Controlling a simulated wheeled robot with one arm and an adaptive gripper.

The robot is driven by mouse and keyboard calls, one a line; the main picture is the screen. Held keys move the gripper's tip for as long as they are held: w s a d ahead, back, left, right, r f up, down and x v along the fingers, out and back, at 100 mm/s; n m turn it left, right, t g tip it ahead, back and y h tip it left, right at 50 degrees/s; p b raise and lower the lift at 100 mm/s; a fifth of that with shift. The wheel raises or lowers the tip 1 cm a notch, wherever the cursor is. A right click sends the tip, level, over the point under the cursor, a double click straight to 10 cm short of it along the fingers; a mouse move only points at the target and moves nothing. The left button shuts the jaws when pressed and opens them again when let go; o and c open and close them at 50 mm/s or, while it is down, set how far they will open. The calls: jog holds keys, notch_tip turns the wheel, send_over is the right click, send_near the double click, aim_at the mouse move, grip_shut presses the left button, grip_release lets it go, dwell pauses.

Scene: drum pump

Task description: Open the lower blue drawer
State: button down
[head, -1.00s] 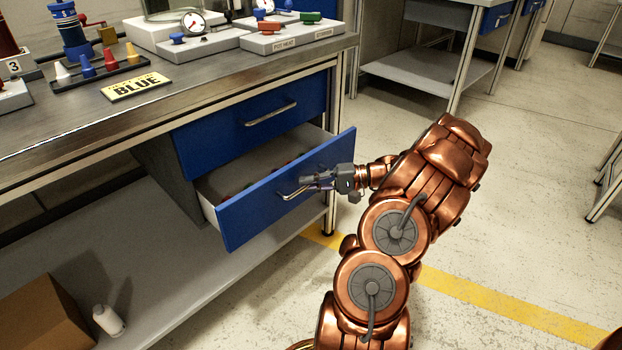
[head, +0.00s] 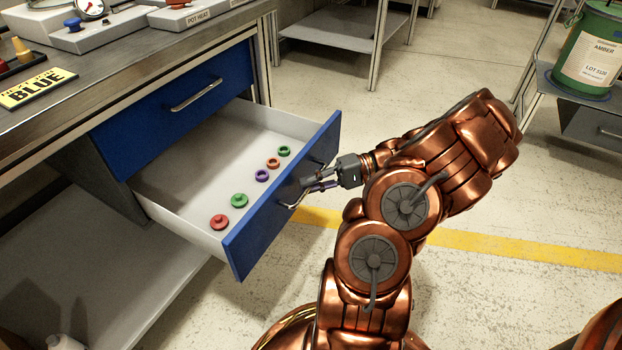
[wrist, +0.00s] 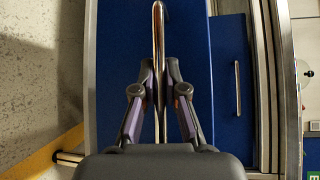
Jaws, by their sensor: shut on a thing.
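The lower blue drawer (head: 262,231) stands well out from the bench in the head view, and its white inside shows. Its front also fills the middle of the wrist view (wrist: 120,60). My gripper (head: 310,184) is at the drawer's outer face, shut on its metal handle (head: 293,203). In the wrist view the two fingers (wrist: 159,85) close on the handle bar (wrist: 158,30) from both sides. The upper blue drawer (head: 180,107) is shut, with its own handle (head: 196,95).
Several coloured round pieces, among them a red one (head: 219,222) and a purple one (head: 262,176), lie inside the drawer. A yellow BLUE sign (head: 37,88) lies on the bench top. A green AMBER drum (head: 588,50) stands at the right. The floor beyond the drawer is clear.

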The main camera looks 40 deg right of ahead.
jog(key=shift+s, duration=0.1)
jog(key=c, duration=1.2)
grip_release()
jog(key=shift+d, duration=0.15)
jog(key=v, duration=0.7)
jog(key=shift+s+r, duration=0.1)
